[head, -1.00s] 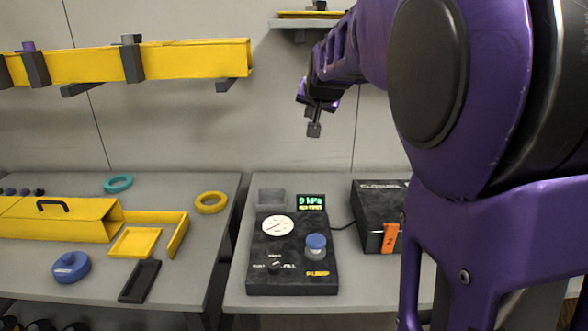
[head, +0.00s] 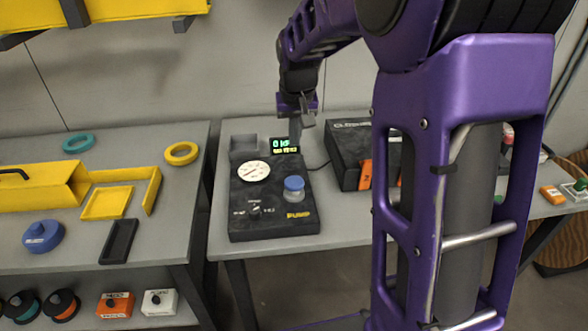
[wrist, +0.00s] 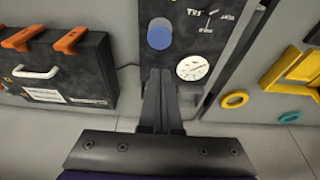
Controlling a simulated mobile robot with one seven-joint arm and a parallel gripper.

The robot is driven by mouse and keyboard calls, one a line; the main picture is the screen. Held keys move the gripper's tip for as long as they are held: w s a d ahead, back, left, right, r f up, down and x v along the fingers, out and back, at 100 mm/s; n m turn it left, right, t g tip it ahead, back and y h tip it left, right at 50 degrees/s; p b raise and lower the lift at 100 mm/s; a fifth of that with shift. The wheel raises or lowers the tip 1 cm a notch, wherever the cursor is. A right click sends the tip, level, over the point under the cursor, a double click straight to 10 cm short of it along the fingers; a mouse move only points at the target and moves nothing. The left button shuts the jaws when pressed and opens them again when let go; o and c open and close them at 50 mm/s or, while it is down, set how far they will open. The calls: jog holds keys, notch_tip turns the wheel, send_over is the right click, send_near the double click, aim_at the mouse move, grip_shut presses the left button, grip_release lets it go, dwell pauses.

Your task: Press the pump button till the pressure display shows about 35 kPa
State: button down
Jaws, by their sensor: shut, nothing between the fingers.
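The pump unit (head: 243,222) is a black box on the right-hand table. It carries a blue pump button (head: 294,186) on its right side, a round white gauge (head: 253,172), a small selector knob (head: 254,211) and a green-lit display (head: 285,145) at its back. My gripper (head: 295,124) is shut and empty, above the back of the unit, apart from the button. In the wrist view the fingers (wrist: 157,100) point towards the unit, with the blue button (wrist: 160,34) and gauge (wrist: 192,68) beyond their tips.
A black case (head: 346,145) with orange latches stands right of the unit. A left table holds a yellow tray (head: 106,203), a yellow ring (head: 182,153) and a blue disc (head: 42,236). A gap separates the tables.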

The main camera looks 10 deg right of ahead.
jog(key=b, duration=0.1)
send_near(294, 183)
jog(key=x, duration=0.2)
jog(key=w+x, duration=0.1)
jog(key=x, duration=0.2)
jog(key=shift+w+f, duration=0.1)
jog(key=shift+w, duration=0.15)
jog(key=shift+f, duration=0.6)
jog(key=shift+f, duration=0.1)
notch_tip(294, 183, down, 3)
jog(key=shift+r+b, duration=0.1)
jog(key=shift+b, duration=1.05)
jog(key=shift+s, duration=0.1)
jog(key=shift+r+p, duration=0.5)
jog(key=shift+r, duration=0.05)
jog(key=w+p+v, duration=0.1)
jog(key=p+v, duration=0.1)
jog(key=v, duration=1.1)
jog(key=shift+r+p, duration=0.25)
jog(key=shift+p, duration=0.05)
